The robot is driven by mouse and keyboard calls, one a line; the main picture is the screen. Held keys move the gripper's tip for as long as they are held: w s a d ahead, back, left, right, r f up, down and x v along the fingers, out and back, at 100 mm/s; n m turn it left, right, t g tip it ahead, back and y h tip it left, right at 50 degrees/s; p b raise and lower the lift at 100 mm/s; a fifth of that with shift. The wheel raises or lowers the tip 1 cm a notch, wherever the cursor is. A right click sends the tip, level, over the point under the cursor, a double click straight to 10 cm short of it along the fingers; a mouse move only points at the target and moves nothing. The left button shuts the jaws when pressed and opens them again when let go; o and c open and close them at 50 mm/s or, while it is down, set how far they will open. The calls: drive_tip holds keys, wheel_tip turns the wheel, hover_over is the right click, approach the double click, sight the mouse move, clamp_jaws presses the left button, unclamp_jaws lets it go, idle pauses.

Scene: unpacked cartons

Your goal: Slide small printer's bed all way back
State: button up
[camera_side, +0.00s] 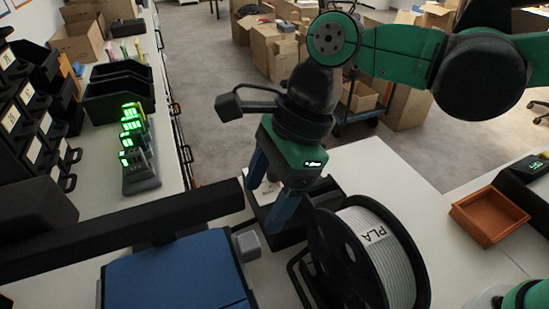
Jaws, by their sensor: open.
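The small printer shows at the lower left, with a black beam (130,228) crossing above its blue bed (180,272). The bed's near part is cut off by the bottom of the picture. A small grey block (247,245) sits at the bed's right edge. My gripper (264,211) points down to the right of the beam's end, with its two blue fingers spread and nothing seen between them. The fingertips are near a black part (290,232) behind the grey block. I cannot tell whether they touch it.
A black spool of white PLA filament (392,255) stands close on the right of my gripper. An orange tray (490,215) lies farther right. Lit green devices (137,150) and black bins (118,92) are on the left bench. The white table (385,170) is clear behind the spool.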

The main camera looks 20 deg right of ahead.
sight(251, 241)
drive_tip(key=shift+d+f+x, duration=0.1)
drive_tip(key=shift+d+x, duration=0.05)
drive_tip(key=shift+x, duration=1.15)
drive_tip(key=shift+d+f+x, duration=0.1)
drive_tip(key=shift+d+x, duration=0.05)
drive_tip(key=shift+x, duration=1.15)
drive_tip(key=shift+d+x, duration=0.2)
drive_tip(key=shift+x, duration=1.1)
clamp_jaws()
